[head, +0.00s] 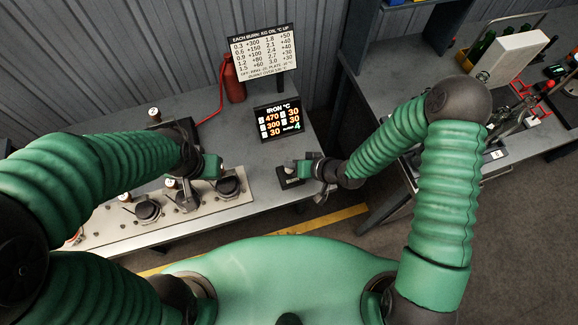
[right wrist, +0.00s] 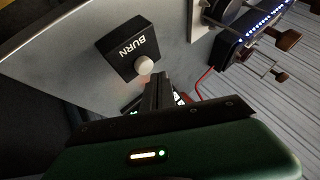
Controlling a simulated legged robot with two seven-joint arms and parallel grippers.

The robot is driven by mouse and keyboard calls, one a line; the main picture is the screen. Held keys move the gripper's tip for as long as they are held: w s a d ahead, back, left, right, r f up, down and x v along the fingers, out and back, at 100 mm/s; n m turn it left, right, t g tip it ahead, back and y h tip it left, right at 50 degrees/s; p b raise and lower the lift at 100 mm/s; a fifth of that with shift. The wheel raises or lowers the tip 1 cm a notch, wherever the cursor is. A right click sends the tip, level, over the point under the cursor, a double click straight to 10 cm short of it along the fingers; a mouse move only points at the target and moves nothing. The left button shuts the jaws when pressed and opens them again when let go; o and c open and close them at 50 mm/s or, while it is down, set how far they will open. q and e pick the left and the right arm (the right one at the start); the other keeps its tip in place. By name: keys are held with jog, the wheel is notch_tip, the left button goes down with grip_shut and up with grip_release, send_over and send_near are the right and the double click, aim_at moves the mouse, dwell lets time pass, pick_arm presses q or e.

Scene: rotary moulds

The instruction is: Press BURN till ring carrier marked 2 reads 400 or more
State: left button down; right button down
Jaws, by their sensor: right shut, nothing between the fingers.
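The black BURN box (right wrist: 126,45) with its pale round button (right wrist: 144,65) sits on the grey bench; the box also shows in the head view (head: 289,181). My right gripper (right wrist: 158,78) is shut and empty, its fingertips close beside the button. I cannot tell whether they touch it. The IRON °C display (head: 279,121) shows 470, 300 and 30 down the left, and 30, 30 and a 4 on the right; its small row labels are unclear. My left gripper (head: 189,200) is over the plate with the dark ring carriers (head: 147,211); its fingers are unclear. The carriers' numbers are not readable.
A chart of burn steps (head: 262,49) stands at the back beside a red canister (head: 233,80) with a red hose. The pale plate (head: 110,232) runs along the bench front. A second bench (head: 380,70) stands right, across a gap. Bare bench lies around the BURN box.

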jog(key=shift+r, duration=0.1)
notch_tip(320, 180, up, 5)
jog(key=p, duration=0.4)
dwell(0.5)
